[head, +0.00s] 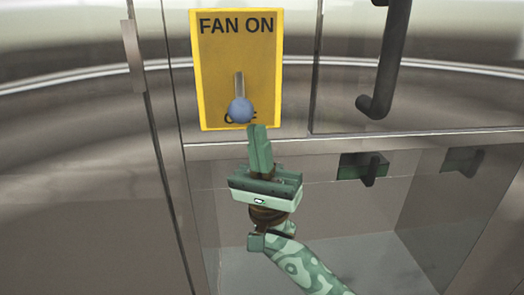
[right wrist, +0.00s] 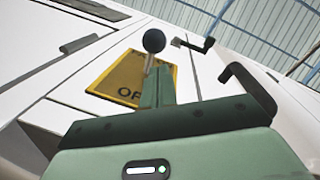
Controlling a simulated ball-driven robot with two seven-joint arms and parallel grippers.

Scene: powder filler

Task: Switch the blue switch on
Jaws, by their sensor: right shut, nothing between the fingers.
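The blue switch (head: 240,110) is a lever with a round blue ball on its end, mounted on a yellow plate (head: 215,70) marked "FAN ON" at the top. The lever points down, and its ball covers part of the "OFF" lettering. My right gripper (head: 258,130) is green, shut and empty, with its fingertips just below and slightly right of the ball. In the right wrist view the fingers (right wrist: 158,78) point up toward the ball (right wrist: 153,41), which looks dark there. I cannot tell whether they touch. My left gripper is not in view.
A dark handle (head: 388,70) sticks out from the panel right of the plate. A small dark latch (head: 362,167) sits below it on the glass-like lower panel. Metal cabinet walls surround the plate. The space left of the plate is clear.

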